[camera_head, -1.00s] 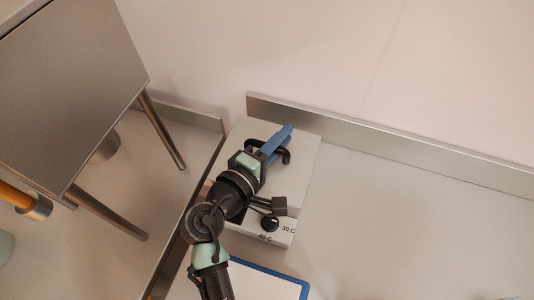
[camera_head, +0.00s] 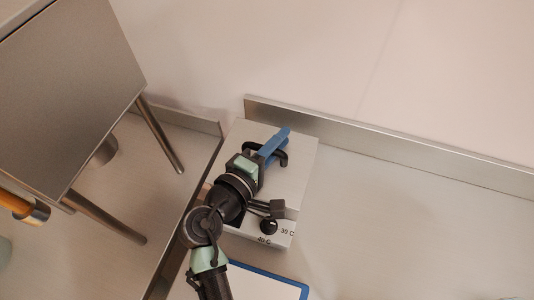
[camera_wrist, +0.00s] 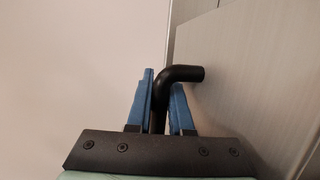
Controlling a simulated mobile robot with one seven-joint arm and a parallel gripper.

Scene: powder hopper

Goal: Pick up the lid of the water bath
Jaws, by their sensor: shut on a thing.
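The water bath (camera_head: 284,227) is a light grey box on the bench, with a dark knob and the marks 30 C and 40 C on its front. Its lid (camera_head: 299,172) is the flat grey top and also shows in the wrist view (camera_wrist: 250,75). A black bar handle (camera_head: 282,159) stands on the lid. In the wrist view the handle (camera_wrist: 182,74) runs between the two blue fingers. My gripper (camera_head: 277,143) is shut on the handle; it also shows in the wrist view (camera_wrist: 160,105). My arm hides part of the bath's left side.
A steel cabinet on legs (camera_head: 70,85) stands at the left. A raised bench edge (camera_head: 400,150) runs behind the bath. A blue-edged white board (camera_head: 262,282) lies in front. The bench at the right (camera_head: 400,230) is mostly clear.

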